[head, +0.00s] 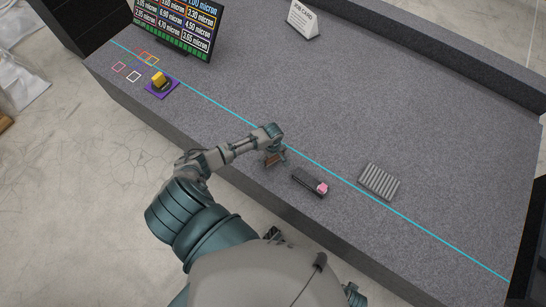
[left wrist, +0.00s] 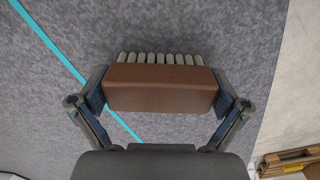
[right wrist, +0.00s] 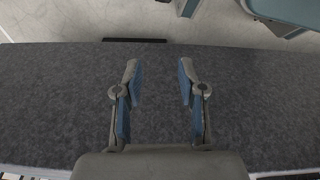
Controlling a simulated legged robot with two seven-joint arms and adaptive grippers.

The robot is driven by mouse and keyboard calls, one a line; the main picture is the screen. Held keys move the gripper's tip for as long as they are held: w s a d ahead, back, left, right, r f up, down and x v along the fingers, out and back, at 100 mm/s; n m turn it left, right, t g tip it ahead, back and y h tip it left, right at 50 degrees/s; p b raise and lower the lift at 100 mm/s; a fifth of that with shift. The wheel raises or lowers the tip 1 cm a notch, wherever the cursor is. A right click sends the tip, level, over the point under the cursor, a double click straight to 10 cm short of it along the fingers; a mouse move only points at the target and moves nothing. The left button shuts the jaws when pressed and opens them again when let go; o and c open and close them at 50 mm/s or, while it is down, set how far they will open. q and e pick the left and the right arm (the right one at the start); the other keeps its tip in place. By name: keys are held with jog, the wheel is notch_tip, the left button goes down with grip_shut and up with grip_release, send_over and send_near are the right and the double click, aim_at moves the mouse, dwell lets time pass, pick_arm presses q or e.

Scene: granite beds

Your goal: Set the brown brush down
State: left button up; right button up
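The brown brush (left wrist: 160,87) has a plain brown block and a row of pale bristles along its far side. My left gripper (left wrist: 161,92) has its two fingers against the brush's short ends. In the head view the brush (head: 273,160) shows small below my left gripper (head: 275,153), near the front edge of the granite bed (head: 330,110). Whether its underside touches the granite cannot be told. My right gripper (right wrist: 158,72) is open and empty, with dark granite and a bed edge behind it.
A dark holder with a pink block (head: 322,188) lies right of the brush, and a grey ribbed plate (head: 380,182) is farther right. A cyan line (head: 330,172) runs along the bed. A yellow object (head: 158,80) sits on a purple mat (head: 162,91) near a screen (head: 180,22). The bed's middle is clear.

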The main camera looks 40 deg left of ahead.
pick_arm(q)
jog(key=shift+r, duration=0.1)
jog(key=shift+r, duration=0.35)
notch_tip(320, 180, up, 11)
jog(key=p, duration=0.3)
jog(key=shift+r+p, duration=0.2)
jog(key=shift+p, duration=0.1)
pick_arm(e)
jog(key=s+f, duration=0.6)
jog(key=f, duration=0.1)
jog(key=shift+d, duration=0.45)
pick_arm(q)
jog(key=shift+s, duration=0.1)
